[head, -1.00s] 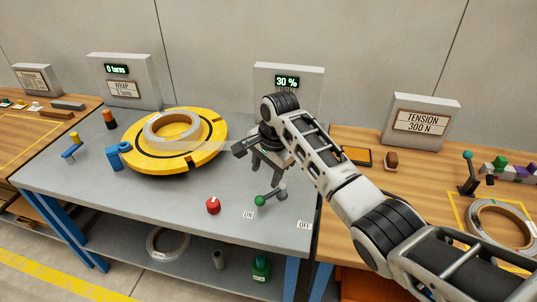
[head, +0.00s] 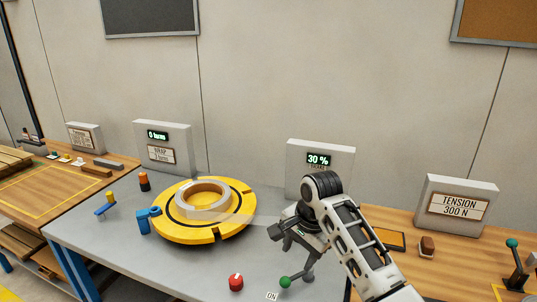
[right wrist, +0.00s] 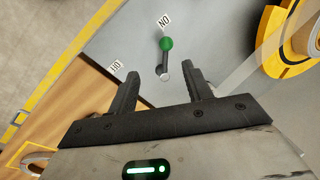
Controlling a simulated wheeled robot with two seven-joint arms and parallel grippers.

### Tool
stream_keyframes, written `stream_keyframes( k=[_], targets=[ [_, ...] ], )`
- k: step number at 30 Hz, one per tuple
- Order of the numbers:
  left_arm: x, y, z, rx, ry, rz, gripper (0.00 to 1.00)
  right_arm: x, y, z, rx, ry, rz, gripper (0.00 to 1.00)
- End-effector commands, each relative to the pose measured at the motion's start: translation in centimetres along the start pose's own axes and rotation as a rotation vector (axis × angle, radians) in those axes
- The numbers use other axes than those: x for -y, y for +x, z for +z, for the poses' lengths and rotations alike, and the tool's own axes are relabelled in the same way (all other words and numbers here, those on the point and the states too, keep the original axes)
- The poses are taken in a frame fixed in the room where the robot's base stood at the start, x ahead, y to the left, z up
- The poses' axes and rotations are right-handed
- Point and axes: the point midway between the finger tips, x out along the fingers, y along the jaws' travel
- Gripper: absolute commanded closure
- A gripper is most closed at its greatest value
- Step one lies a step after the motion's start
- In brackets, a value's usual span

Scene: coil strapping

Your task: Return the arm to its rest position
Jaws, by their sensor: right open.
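My right gripper (head: 306,246) is open and empty above the grey table, near the lever with a green knob (head: 285,282). In the right wrist view the jaws (right wrist: 163,72) are spread, with the lever's grey pivot between and beyond them. The green knob (right wrist: 166,44) points toward the ON label (right wrist: 166,20); the OFF label (right wrist: 116,67) lies to the side. The right forearm runs out at the bottom of the head view. My left gripper is not in view.
A yellow turntable (head: 170,229) carries a coil (head: 204,201), with a pale strap running toward my right gripper. A red knob (head: 236,282) is at the front. Behind stand a 30 % display box (head: 320,160), a turns display box (head: 163,148) and a TENSION sign (head: 457,206).

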Motion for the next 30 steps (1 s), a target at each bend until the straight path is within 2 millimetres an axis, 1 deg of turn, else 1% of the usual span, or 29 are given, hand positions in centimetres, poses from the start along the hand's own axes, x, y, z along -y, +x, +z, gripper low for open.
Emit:
stream_keyframes(
  k=[1, 2, 3, 5, 6, 8, 9, 10, 12, 13, 15, 18, 24, 30],
  targets=[
    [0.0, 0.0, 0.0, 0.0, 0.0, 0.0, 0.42, -1.8, 1.7, 0.9, 0.01, -0.046, -0.002, 0.5],
    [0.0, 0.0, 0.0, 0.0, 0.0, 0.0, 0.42, -2.8, 2.5, 1.4, 0.011, -0.083, -0.009, 0.5],
    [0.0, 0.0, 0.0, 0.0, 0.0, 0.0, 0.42, -4.4, 3.6, 2.2, 0.011, -0.138, -0.018, 0.5],
    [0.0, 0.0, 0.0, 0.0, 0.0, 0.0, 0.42, -7.1, 5.0, 3.4, 0.006, -0.223, -0.033, 0.5],
    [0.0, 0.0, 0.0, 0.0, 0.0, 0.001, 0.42, -9.0, 5.7, 4.3, 0.0, -0.28, -0.039, 0.5],
    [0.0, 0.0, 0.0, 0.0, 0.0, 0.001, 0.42, -11.9, 6.5, 5.5, -0.015, -0.365, -0.047, 0.5],
    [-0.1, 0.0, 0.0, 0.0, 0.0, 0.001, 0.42, -13.9, 6.8, 6.3, -0.026, -0.421, -0.05, 0.5],
    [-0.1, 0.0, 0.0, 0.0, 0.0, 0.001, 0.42, -15.4, 6.9, 6.9, -0.035, -0.462, -0.049, 0.5],
    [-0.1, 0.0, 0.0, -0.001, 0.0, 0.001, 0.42, -18.6, 6.7, 8.2, -0.06, -0.554, -0.045, 0.5],
    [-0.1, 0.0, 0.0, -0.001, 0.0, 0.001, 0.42, -19.8, 6.6, 8.7, -0.069, -0.589, -0.042, 0.5],
    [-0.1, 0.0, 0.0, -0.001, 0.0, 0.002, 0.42, -22.2, 6.0, 9.6, -0.089, -0.66, -0.032, 0.5],
    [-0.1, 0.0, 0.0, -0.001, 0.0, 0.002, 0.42, -24.9, 5.1, 10.6, -0.114, -0.742, -0.016, 0.5],
    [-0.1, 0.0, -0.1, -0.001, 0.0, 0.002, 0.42, -28.9, 3.1, 12.2, -0.149, -0.875, 0.02, 0.5],
    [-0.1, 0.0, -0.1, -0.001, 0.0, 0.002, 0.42, -32.0, 0.7, 13.4, -0.177, -0.993, 0.062, 0.5]
  ],
)
